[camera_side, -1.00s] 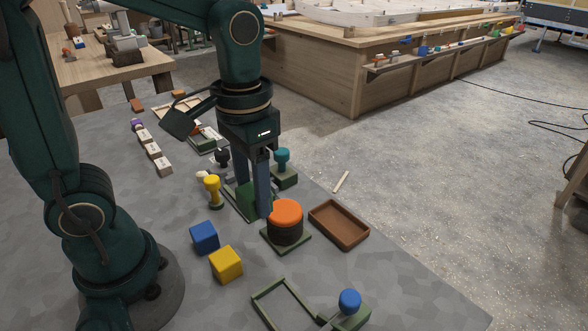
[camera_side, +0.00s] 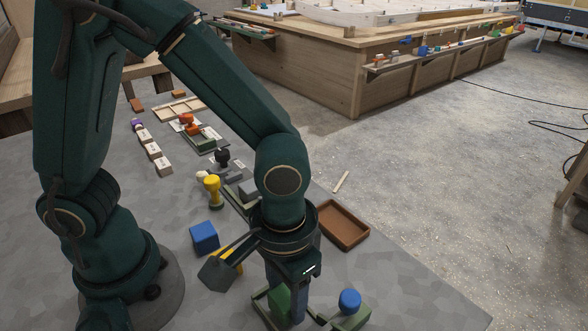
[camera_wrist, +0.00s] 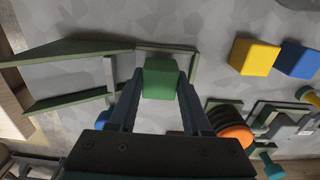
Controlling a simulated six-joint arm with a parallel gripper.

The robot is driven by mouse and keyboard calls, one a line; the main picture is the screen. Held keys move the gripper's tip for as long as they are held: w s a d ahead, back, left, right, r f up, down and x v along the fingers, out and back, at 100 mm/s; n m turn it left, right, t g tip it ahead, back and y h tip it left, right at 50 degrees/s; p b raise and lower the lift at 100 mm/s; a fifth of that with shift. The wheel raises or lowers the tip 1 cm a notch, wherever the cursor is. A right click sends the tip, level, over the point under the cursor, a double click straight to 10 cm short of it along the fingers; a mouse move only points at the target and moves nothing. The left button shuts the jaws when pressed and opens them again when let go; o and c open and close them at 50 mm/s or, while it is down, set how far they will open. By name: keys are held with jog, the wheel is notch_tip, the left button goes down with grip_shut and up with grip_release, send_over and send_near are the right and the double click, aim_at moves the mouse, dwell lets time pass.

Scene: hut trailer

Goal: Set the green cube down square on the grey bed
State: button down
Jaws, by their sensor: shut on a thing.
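The green cube (camera_side: 279,301) is between the fingers of my gripper (camera_side: 288,308), which is shut on it. In the wrist view the cube (camera_wrist: 160,79) sits between both fingertips and looks upright. A green-edged frame (camera_wrist: 80,47) with a grey surface inside (camera_wrist: 75,77) lies at the cube's left in that view; I cannot tell for sure that this is the grey bed. The cube is near the frame's right end. My arm hides much of the frame in the side view, and I cannot tell whether the cube touches anything below.
A blue knob (camera_side: 349,300) stands on a green block beside the frame. A yellow cube (camera_wrist: 254,57) and a blue cube (camera_side: 204,236) lie near my gripper.

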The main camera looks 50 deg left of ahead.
jog(key=shift+f, duration=0.4)
jog(key=shift+f, duration=0.2)
jog(key=shift+c, duration=1.7)
grip_release()
